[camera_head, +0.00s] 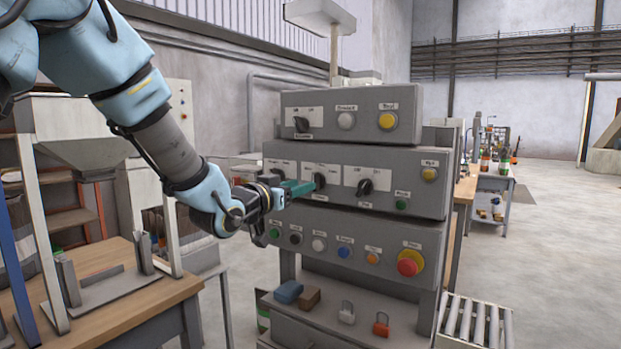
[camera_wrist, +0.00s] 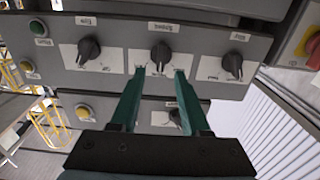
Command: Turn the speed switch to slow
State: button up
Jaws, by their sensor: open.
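The speed switch, a black rotary knob on a white plate, is the middle one of three on the middle grey panel (camera_head: 410,208). In the wrist view the knob (camera_wrist: 160,54) sits just beyond and between my fingertips, its label small and upside down. In the head view the knob (camera_head: 320,180) shows at the end of my green fingers. My gripper (camera_head: 305,187) is open, with one finger toward each side of the knob; it also shows in the wrist view (camera_wrist: 160,73). I cannot tell whether the fingers touch the knob, nor its exact pointing direction.
Similar black knobs flank it, right (camera_head: 365,187) and left (camera_wrist: 232,65). A panel above has another knob (camera_head: 302,124) and buttons. The panel below has several buttons and a red emergency stop (camera_head: 410,263). A wooden table (camera_head: 150,300) stands at left.

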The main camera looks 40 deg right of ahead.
aim_at(317, 182)
jog(key=shift+p+x, duration=0.75)
jog(key=shift+x, duration=1.95)
jog(key=shift+c, duration=0.3)
grip_shut()
